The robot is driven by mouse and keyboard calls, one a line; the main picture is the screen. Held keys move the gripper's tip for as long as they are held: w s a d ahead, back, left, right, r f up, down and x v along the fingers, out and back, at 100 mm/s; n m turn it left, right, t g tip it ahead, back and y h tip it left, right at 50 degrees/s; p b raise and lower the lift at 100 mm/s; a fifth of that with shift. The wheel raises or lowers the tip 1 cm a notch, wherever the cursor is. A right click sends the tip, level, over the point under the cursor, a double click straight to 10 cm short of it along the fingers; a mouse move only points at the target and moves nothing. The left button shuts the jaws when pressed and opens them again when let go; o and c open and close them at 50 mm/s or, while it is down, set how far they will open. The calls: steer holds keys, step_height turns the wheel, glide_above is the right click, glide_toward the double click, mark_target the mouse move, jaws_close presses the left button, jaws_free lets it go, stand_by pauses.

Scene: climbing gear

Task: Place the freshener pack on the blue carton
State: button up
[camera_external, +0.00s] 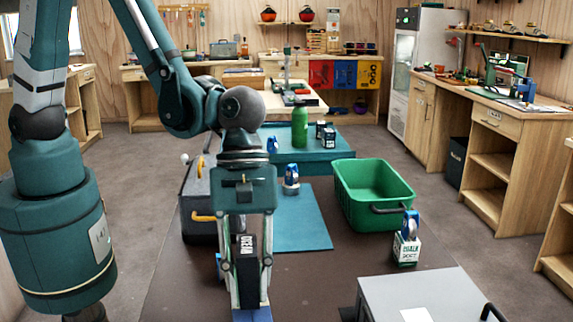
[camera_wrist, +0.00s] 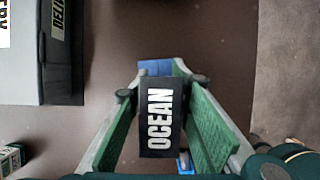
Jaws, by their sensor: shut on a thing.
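The freshener pack, a dark block with white OCEAN lettering (camera_external: 248,244), is between the fingers of my gripper (camera_external: 249,292). It also shows in the wrist view (camera_wrist: 158,120), where my gripper (camera_wrist: 160,88) is shut on it with a green pad on each side. A blue block (camera_external: 252,314), apparently the blue carton, shows at the fingertips at the bottom edge of the external view. Its blue surface (camera_wrist: 155,67) shows just past the pack in the wrist view. The pack hides part of it, and I cannot tell whether they touch.
A green crate (camera_external: 372,188) stands to the right, with a chalk box (camera_external: 406,249) in front of it. A pale grey case (camera_external: 425,290) is at the lower right. A dark toolbox (camera_external: 196,207) stands left. A blue and white item (camera_wrist: 185,162) is partly hidden below the pack.

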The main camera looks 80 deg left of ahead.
mark_target(247, 241)
steer(key=shift+f, duration=0.7)
steer(key=shift+f, duration=0.15)
steer(key=o, duration=0.9)
steer(key=shift+r, duration=0.2)
steer(key=shift+p+v, duration=0.5)
steer(key=shift+v, duration=5.4)
steer(key=shift+a, duration=0.1)
steer(key=shift+a+r, duration=0.1)
steer(key=shift+r, duration=0.05)
